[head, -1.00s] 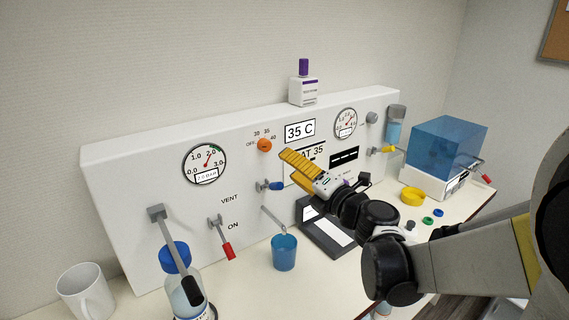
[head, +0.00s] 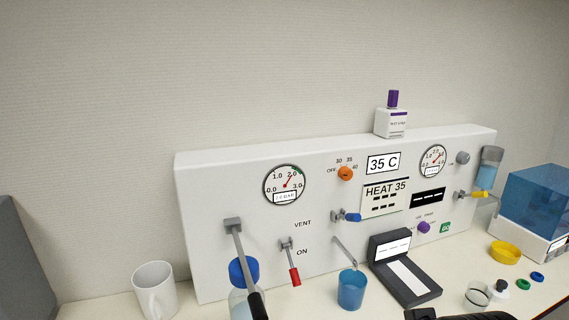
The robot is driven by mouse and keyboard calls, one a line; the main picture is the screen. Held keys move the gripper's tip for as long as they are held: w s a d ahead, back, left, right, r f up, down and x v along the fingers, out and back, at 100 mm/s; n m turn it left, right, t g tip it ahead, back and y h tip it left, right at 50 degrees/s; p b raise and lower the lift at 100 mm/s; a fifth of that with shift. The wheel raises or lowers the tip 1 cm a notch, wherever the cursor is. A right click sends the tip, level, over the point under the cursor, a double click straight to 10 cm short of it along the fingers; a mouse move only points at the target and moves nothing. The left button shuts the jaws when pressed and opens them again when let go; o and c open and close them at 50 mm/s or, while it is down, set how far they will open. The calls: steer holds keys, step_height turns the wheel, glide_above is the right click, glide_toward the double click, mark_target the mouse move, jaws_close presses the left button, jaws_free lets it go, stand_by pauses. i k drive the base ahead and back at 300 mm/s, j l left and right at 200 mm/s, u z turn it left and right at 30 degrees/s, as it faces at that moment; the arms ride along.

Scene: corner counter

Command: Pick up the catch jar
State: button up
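A blue see-through cup (head: 351,290) stands upright on the counter below a thin grey spout (head: 345,251) on the white panel. A small clear glass jar (head: 477,297) stands further right on the counter. A bottle with a blue cap (head: 243,272) is at the lower left, partly hidden behind a lever and cut off by the bottom edge. No label shows which of these is the catch jar. Only a dark part of my arm shows at the bottom edge; my gripper is out of view.
The white panel (head: 215,190) runs along the back, with a grey lever (head: 241,258) and a red-handled lever (head: 292,268) sticking out. A white mug (head: 155,291) is left. A dark hinged case (head: 409,286) and a yellow ring (head: 505,252) are right.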

mark_target(352, 284)
steer(key=j+z, duration=0.3)
steer(key=j, duration=0.2)
steer(key=k+j+z, duration=0.1)
steer(key=j+z, duration=0.2)
steer(key=j, duration=0.2)
steer(key=k+j+z, duration=0.15)
steer(key=j+z, duration=0.15)
steer(key=j, duration=0.15)
